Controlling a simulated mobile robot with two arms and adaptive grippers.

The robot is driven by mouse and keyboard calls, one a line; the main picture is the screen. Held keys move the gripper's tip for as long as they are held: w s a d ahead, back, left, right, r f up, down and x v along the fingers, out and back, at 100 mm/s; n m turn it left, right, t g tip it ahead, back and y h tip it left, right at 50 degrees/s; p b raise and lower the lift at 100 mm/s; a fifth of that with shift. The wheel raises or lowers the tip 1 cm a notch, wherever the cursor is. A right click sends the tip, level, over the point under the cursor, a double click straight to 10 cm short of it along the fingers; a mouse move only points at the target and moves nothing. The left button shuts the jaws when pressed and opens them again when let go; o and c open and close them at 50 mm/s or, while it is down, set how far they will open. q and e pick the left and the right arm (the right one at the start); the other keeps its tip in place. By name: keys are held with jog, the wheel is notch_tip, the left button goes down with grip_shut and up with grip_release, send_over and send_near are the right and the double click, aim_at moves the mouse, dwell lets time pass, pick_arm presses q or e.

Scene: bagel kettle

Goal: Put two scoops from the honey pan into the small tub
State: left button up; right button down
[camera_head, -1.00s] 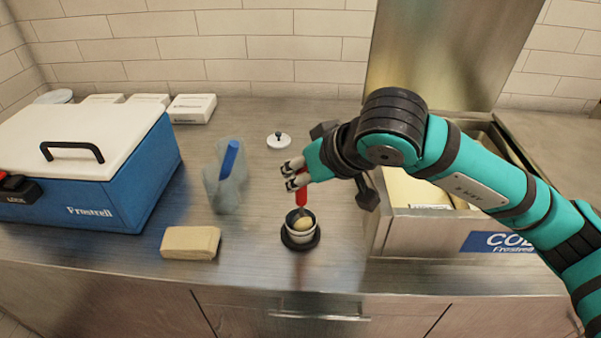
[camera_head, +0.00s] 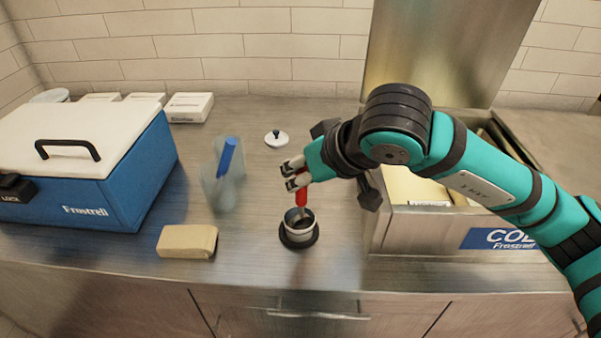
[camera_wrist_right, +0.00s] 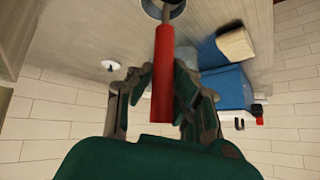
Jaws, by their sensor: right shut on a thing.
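My right gripper (camera_head: 292,175) is shut on the red handle of a scoop (camera_head: 301,198). The handle also shows between the fingers in the right wrist view (camera_wrist_right: 163,75). The scoop points down, and its lower end is in or just over the mouth of the small tub (camera_head: 299,236). The tub stands upright on a dark round base (camera_head: 285,243); its inside looks dark and its contents are unclear. The steel cold well (camera_head: 415,232) at right holds pale pans, partly hidden by my right arm. I cannot tell which is the honey pan. My left gripper is out of view.
A clear container with a blue-handled tool (camera_head: 228,158) stands left of the tub. A tan block (camera_head: 187,241) lies near the front edge. A blue cooler (camera_head: 140,180) fills the left side. A small white lid (camera_head: 277,139) lies behind the tub. White boxes (camera_head: 189,107) line the wall.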

jog(key=shift+s+d+b, duration=0.1)
jog(key=shift+s+b, duration=0.1)
jog(key=shift+b, duration=0.2)
dwell(0.7)
jog(key=shift+w+a+b, duration=0.3)
jog(key=shift+w+b, duration=0.15)
jog(key=shift+w, duration=0.05)
dwell(0.6)
notch_tip(320, 180, up, 9)
jog(key=p, duration=0.3)
dwell(0.8)
jog(key=shift+p, duration=0.3)
dwell(0.4)
